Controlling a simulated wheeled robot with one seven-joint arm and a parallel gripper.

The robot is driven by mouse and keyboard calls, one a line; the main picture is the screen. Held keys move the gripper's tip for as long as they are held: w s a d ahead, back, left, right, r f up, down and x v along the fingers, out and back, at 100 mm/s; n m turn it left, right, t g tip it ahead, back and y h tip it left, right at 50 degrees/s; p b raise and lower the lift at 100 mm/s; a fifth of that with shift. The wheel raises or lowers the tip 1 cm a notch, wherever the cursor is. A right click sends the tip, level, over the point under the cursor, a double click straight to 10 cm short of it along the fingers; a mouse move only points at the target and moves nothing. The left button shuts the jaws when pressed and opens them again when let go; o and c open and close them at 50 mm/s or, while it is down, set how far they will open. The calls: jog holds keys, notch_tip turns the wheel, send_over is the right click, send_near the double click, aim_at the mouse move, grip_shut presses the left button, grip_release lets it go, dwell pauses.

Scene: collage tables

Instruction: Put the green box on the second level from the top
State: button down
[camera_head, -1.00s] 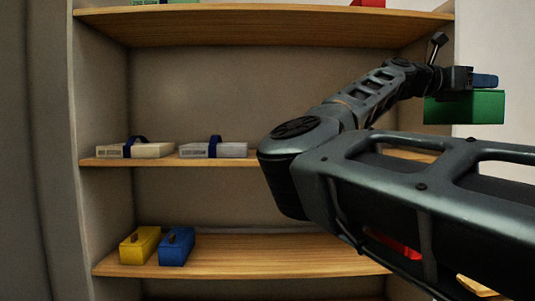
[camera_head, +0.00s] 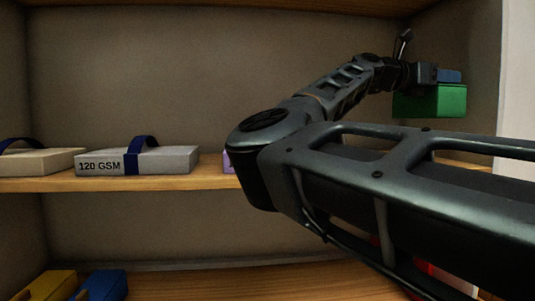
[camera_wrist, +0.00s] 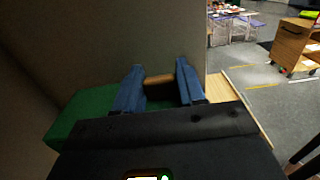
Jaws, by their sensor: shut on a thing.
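The green box (camera_head: 430,101) hangs from my gripper (camera_head: 448,76) at the right, above the height of the middle shelf board (camera_head: 200,178). In the wrist view, the green box (camera_wrist: 80,117) shows below and left of my gripper (camera_wrist: 160,82). Its two blue fingers are shut on a tan handle-like part between them. In the head view the box overlaps the bay's right end and side wall; I cannot tell how deep inside it is. My arm hides much of the board's right part.
A grey "120 GSM" pack (camera_head: 150,160), a beige pack (camera_head: 35,161) and a partly hidden purple item (camera_head: 227,162) lie on the middle board. Yellow (camera_head: 48,285) and blue (camera_head: 103,285) boxes and a red item (camera_head: 440,278) are lower. The side wall (camera_head: 482,90) bounds the right.

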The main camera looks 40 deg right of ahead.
jog(key=w+a+f+p, duration=0.1)
jog(key=a+f, duration=0.2)
jog(key=a+f+p, duration=0.2)
jog(key=a+f, duration=0.2)
jog(key=w+a+f+p, duration=0.1)
jog(key=a+f, duration=0.3)
jog(key=shift+w+a, duration=0.2)
jog(key=shift+w, duration=0.15)
jog(key=c, duration=0.7)
grip_release()
jog(key=shift+o, duration=0.2)
